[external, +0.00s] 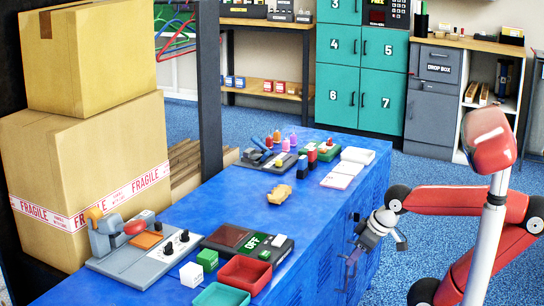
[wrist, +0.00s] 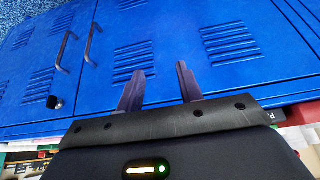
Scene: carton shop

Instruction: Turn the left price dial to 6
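A grey device (external: 140,262) with an orange pad and a tape-like arm sits on the near left of the blue cabinet top. Two black knobs (external: 168,248) and (external: 184,236) stand on its right part. They look like the dials, but their numbers and pointer positions are too small to read. My gripper (external: 350,266) hangs beside the cabinet's right side, below the top and well right of the knobs. In the wrist view my gripper (wrist: 158,85) has its two fingers apart with nothing between them, facing blue cabinet doors. No dial shows there.
Large cartons (external: 85,165) stand behind the device.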

